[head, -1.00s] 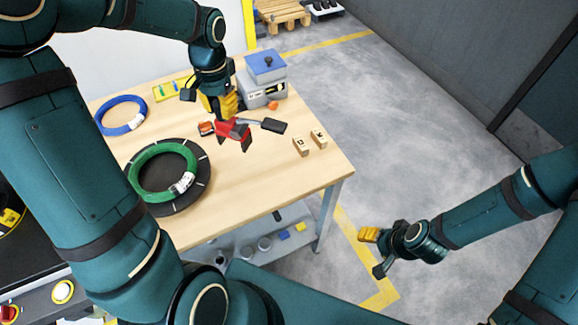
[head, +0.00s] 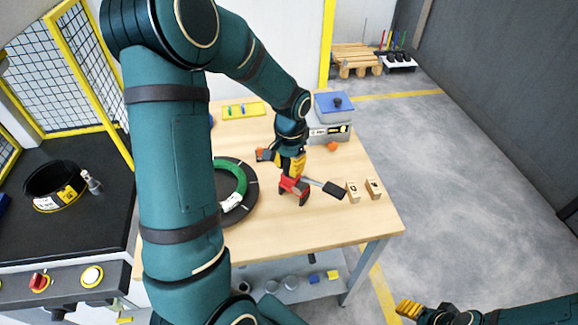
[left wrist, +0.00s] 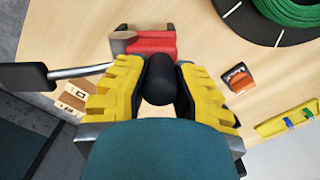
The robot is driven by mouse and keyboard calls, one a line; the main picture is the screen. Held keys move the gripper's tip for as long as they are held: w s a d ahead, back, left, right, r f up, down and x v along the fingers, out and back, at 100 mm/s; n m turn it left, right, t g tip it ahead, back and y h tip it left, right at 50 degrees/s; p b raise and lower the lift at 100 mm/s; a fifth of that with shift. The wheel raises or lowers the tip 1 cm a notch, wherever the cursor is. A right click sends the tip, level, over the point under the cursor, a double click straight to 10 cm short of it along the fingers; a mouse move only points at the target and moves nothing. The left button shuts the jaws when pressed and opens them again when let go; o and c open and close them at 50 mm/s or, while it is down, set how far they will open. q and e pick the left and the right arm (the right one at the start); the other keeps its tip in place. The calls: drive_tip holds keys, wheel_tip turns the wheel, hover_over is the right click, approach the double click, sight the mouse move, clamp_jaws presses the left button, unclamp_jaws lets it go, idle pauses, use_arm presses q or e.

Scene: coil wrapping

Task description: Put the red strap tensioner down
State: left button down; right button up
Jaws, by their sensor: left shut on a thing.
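The red strap tensioner (head: 293,187) has a red body and a grey lever with a black grip. My left gripper (head: 291,165) is shut on it, over the wooden table (head: 330,225). In the left wrist view the tensioner's red body (left wrist: 151,42) shows beyond the yellow fingers (left wrist: 160,85), with a black rounded part between them. I cannot tell whether the tensioner touches the tabletop. My right gripper (head: 408,309) is low at the bottom right, off the table and partly cut off by the frame; its finger gap is unclear.
A green coil (head: 239,180) lies on a black disc (head: 252,197), partly behind my left arm. Two small wooden blocks (head: 363,189) stand to the right. A grey box with a blue lid (head: 335,103), an orange item (head: 333,147) and a yellow tray (head: 243,110) are at the back.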

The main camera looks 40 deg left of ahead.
use_arm(q)
drive_tip(key=shift+f, duration=0.2)
drive_tip(key=c, duration=1.2)
unclamp_jaws()
drive_tip(key=shift+f, duration=0.1)
drive_tip(key=shift+o, duration=1.4)
drive_tip(key=shift+w+r, duration=0.1)
drive_tip(key=shift+r, duration=0.35)
drive_tip(key=r, duration=0.3)
drive_tip(key=r+p, duration=0.1)
drive_tip(key=r, duration=0.7)
drive_tip(key=shift+w+r+p, duration=0.25)
drive_tip(key=shift+p, duration=0.1)
